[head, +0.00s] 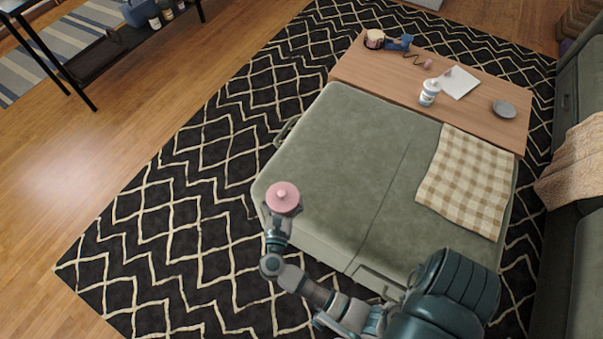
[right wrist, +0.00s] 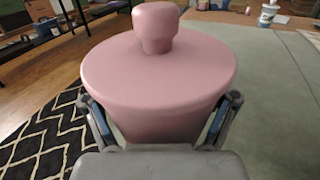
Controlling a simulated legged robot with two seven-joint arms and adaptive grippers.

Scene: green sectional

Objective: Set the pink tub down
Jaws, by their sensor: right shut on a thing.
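The pink tub (head: 283,196) has a round lid with a knob on top and looks upright. My right gripper (head: 275,216) is shut on it. In the right wrist view the tub (right wrist: 158,85) fills the middle, with a finger of the gripper (right wrist: 160,125) on each side of its body. In the head view the tub overlaps the near left corner of the green ottoman (head: 330,165). I cannot tell its height over that surface, and its underside is hidden. My left gripper is not in view.
A checked cloth (head: 468,180) covers the ottoman's right part; its middle and left are bare. A wooden table (head: 390,78) behind holds a white bottle (head: 429,92), a blue item (head: 398,43), a paper (head: 459,83) and a grey dish (head: 504,109). A black patterned rug (head: 180,215) lies left.

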